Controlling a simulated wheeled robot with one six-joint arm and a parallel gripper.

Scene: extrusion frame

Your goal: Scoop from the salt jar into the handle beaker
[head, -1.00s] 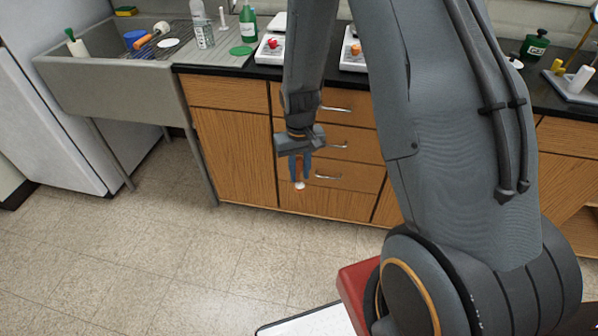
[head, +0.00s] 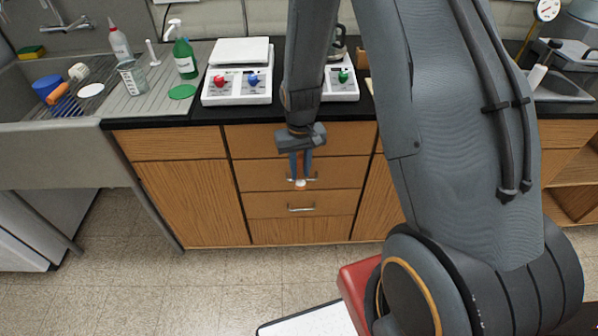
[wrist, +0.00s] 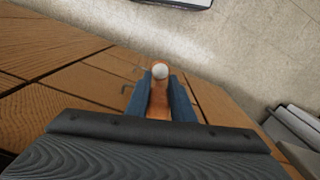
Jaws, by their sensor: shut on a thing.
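My gripper (head: 301,183) hangs in front of the wooden drawers, below the counter edge. Its blue fingers are shut on a slim orange-brown handle with a round white end, which I take to be the scoop (wrist: 158,103); the white end also shows in the head view (head: 300,184). The scoop's other end is hidden. A glass vessel with a dark handle (head: 339,43), possibly the handle beaker, stands at the back of the counter, partly behind my arm. I cannot make out the salt jar.
Two white hotplates (head: 237,98) (head: 342,91) stand on the black counter. The left drainboard holds a green spray bottle (head: 184,58), a clear beaker (head: 132,77) and a green disc (head: 182,91). A sink (head: 50,140) adjoins it. The floor before the drawers is clear.

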